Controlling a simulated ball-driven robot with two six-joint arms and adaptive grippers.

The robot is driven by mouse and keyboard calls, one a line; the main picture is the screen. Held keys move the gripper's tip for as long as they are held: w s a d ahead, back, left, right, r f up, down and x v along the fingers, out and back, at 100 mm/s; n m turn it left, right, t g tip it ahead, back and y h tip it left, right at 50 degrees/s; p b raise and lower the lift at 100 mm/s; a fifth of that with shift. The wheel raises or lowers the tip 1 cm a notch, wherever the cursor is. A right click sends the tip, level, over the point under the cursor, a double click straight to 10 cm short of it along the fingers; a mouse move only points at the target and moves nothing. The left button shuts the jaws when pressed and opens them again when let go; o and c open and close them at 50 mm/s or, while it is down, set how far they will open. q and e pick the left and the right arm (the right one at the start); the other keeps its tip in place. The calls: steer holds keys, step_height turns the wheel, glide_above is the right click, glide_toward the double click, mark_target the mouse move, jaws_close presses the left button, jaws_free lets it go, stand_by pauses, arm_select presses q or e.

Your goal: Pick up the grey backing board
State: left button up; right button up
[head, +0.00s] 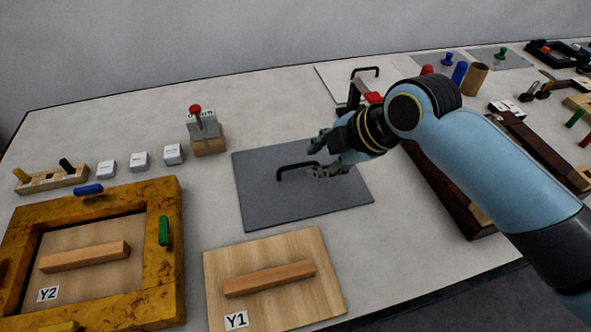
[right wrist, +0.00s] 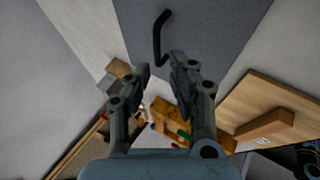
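The grey backing board (head: 261,206) lies flat on the table near the middle of the head view. A black bar handle (head: 296,169) stands on it. In the right wrist view the board (right wrist: 215,35) and the handle (right wrist: 159,40) show beyond the fingertips. My right gripper (head: 315,158) is open above the right part of the board, beside the handle, with its fingers pointing toward the handle. In the right wrist view the gripper (right wrist: 161,72) has an empty gap between its fingers.
The wooden panel Y1 (head: 230,267) lies in front of the board. A gilt frame (head: 163,285) around panel Y2 (head: 75,278) is at left. A wooden block with a red-topped tool (head: 208,145) stands behind-left. A dark wooden piece (head: 448,200) lies right, under my arm.

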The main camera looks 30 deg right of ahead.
mark_target(299, 166)
steer(key=shift+w+a+f, duration=0.15)
steer(key=shift+w+f, duration=0.2)
steer(key=shift+f, duration=0.05)
steer(key=shift+w+f, duration=0.2)
steer(key=x, duration=0.4)
steer(key=shift+w+a+f+p, duration=0.15)
steer(key=shift+w+p, duration=0.05)
steer(key=shift+p, duration=0.1)
steer(key=shift+w+f, duration=0.15)
steer(key=shift+f, duration=0.05)
steer(key=shift+c, duration=0.7)
arm_select(q)
steer(key=shift+w+r, duration=0.35)
steer(key=shift+w, duration=0.15)
arm_select(e)
jaws_close()
